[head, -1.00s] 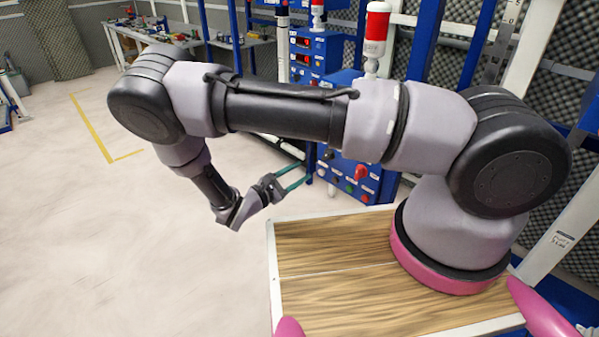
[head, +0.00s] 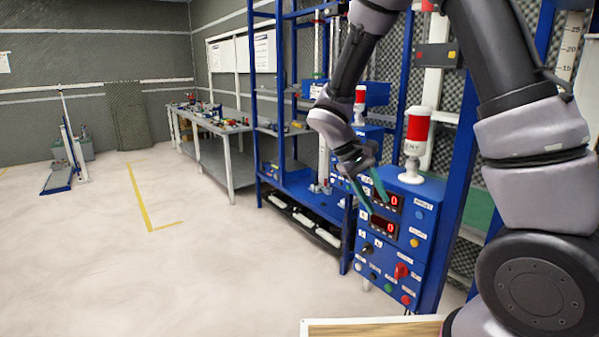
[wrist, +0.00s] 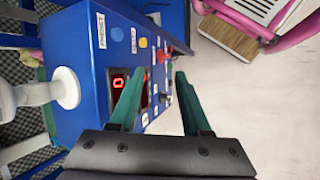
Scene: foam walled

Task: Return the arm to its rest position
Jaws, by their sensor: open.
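My gripper (head: 373,193) is open and empty, with two green fingers apart. In the head view it hangs from my raised arm in front of the blue control box (head: 408,235). The wrist view shows both green fingers (wrist: 157,98) with the box's face beside and behind the left finger. Whether a finger touches the box cannot be told. The box carries red digit displays (head: 386,213), a red knob (head: 401,270) and several coloured buttons. A red and white beacon (head: 417,135) stands on top of it.
A blue rack (head: 262,100) with shelves stands behind the box. A long workbench (head: 212,125) with small parts is along the far wall. The pale floor (head: 90,260) at left is open, with a yellow line (head: 139,200) on it.

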